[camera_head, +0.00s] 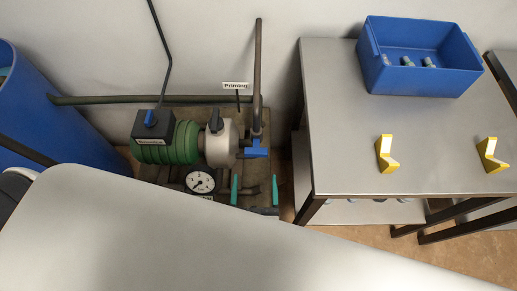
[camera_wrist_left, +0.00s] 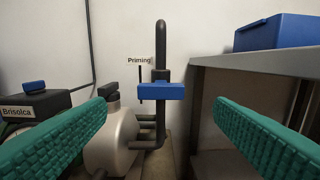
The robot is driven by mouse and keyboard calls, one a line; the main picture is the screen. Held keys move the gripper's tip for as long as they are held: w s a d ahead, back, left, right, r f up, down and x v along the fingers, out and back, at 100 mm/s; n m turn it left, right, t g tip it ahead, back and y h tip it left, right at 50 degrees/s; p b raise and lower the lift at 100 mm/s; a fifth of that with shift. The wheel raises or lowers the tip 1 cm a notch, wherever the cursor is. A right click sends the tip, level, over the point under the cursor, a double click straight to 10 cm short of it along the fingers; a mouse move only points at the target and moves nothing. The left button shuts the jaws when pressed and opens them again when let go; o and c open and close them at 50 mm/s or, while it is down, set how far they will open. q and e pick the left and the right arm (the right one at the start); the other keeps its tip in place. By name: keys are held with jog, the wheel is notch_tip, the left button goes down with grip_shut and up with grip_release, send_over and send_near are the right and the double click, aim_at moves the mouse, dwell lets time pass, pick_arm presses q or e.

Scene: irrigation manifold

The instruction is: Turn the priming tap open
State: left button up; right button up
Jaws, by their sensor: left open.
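The priming tap's blue handle (camera_head: 256,152) is on the grey vertical pipe at the right of the pump, below the "Priming" label (camera_head: 236,85). In the left wrist view the handle (camera_wrist_left: 161,91) lies level, crosswise to the upright pipe. My left gripper (camera_head: 255,183) has teal ribbed fingers, spread open and empty. In the head view it is just in front of the handle; in the wrist view the handle shows centred between and beyond the fingertips, apart from both. My right gripper is not in view.
The green pump (camera_head: 168,143) with a black switch box (camera_head: 153,123) and a gauge (camera_head: 200,182) stand left of the tap. A metal table (camera_head: 340,120) is close on the right, with a blue bin (camera_head: 420,58) and yellow blocks (camera_head: 385,153). A blue barrel (camera_head: 50,120) is far left.

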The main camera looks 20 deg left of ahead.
aim_at(256, 150)
pick_arm(q)
jog(key=x, duration=0.9)
jog(key=shift+w+f, duration=0.1)
jog(key=shift+w, duration=0.1)
jog(key=shift+c, duration=0.6)
jog(key=c, duration=0.9)
